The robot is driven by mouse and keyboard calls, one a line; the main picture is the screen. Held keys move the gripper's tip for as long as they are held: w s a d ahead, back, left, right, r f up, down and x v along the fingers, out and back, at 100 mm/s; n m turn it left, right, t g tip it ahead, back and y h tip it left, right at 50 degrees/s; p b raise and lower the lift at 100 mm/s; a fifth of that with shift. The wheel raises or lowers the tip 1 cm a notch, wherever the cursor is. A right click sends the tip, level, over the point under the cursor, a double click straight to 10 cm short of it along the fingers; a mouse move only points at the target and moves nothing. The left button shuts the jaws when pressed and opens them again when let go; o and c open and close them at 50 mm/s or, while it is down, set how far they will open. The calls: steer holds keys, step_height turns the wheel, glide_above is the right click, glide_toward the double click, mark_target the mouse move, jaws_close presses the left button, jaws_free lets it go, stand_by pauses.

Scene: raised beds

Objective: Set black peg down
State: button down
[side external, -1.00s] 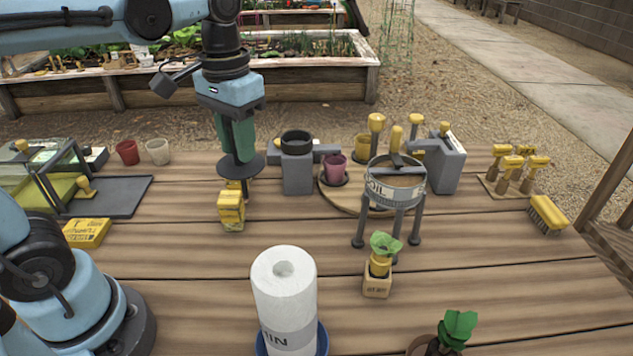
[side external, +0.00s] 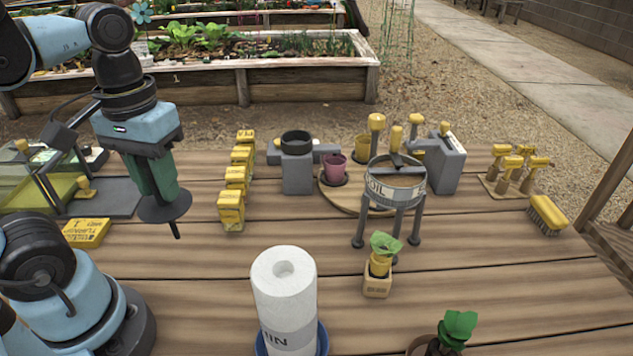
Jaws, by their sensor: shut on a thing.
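The black peg (side external: 176,230) shows as a short thin dark tip pointing down below a dark round disc (side external: 165,206). Green parts (side external: 152,178) stand between the disc and the blue-grey wrist; I cannot tell where fingers end and the held thing begins. My gripper (side external: 157,188) is shut on the peg, in the left half of the side external view. The peg hangs nearly upright, slightly tilted, and seems to be above the wooden table. Its upper part is hidden.
A row of yellow boxes (side external: 231,208) stands right of the peg. A dark mat (side external: 115,196) with a yellow-handled item and a glass-sided case (side external: 30,178) are to the left. A yellow packet (side external: 86,232) lies nearby. A paper roll (side external: 285,300) stands in front. Bare table (side external: 180,270) lies between.

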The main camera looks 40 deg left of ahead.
steer(key=a+f, duration=1)
steer(key=shift+s, duration=0.2)
stand_by(0.3)
steer(key=shift+f, duration=0.15)
steer(key=c, duration=0.8)
jaws_free()
steer(key=shift+c, duration=0.2)
